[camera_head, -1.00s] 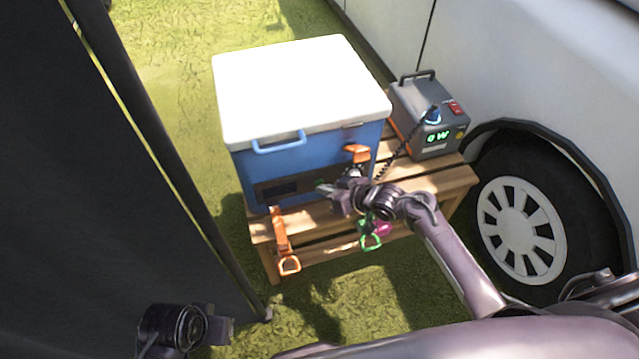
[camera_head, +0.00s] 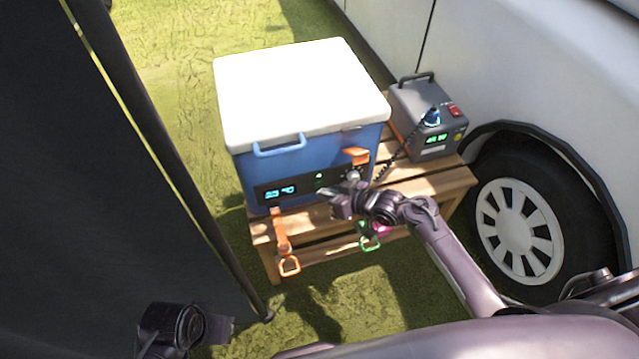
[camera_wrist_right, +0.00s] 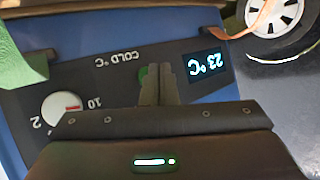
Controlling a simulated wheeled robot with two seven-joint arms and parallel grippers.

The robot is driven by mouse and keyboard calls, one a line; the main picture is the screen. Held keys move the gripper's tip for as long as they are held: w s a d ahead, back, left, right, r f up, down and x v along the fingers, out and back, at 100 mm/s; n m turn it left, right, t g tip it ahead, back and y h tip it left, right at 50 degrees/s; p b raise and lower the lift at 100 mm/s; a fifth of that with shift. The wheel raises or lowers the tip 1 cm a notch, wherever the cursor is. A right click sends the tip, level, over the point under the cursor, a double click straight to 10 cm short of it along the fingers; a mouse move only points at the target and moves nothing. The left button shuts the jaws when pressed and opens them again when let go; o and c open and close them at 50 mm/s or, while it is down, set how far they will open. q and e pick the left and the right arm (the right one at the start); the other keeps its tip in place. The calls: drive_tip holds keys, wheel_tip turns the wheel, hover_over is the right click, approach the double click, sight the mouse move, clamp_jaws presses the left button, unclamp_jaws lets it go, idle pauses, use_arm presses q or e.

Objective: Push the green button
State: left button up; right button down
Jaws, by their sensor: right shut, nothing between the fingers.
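The blue cooler (camera_head: 300,160) with a white lid stands on a wooden bench, and its dark control panel (camera_wrist_right: 110,90) faces me. The green button (camera_wrist_right: 144,73) shows in the right wrist view, partly hidden behind my fingers. My right gripper (camera_wrist_right: 158,70) is shut and empty, its tips at the panel beside or over the button; whether they touch it I cannot tell. In the head view my right gripper (camera_head: 328,195) is in front of the panel. The panel display (camera_head: 279,192) is lit and reads about 23 °C. My left gripper (camera_head: 215,328) is low at the left, its jaws unclear.
A dial knob (camera_wrist_right: 65,110) is on the same panel. A grey power unit (camera_head: 428,115) with a lit screen stands behind, joined by a coiled cable. Straps hang over the bench (camera_head: 425,180). A white vehicle is at the right, a dark sheet at the left.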

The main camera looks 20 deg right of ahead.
drive_tip(key=s+p, duration=0.4)
drive_tip(key=s, duration=0.2)
drive_tip(key=shift+p, duration=0.3)
drive_tip(key=shift+d+f, duration=0.1)
idle(0.4)
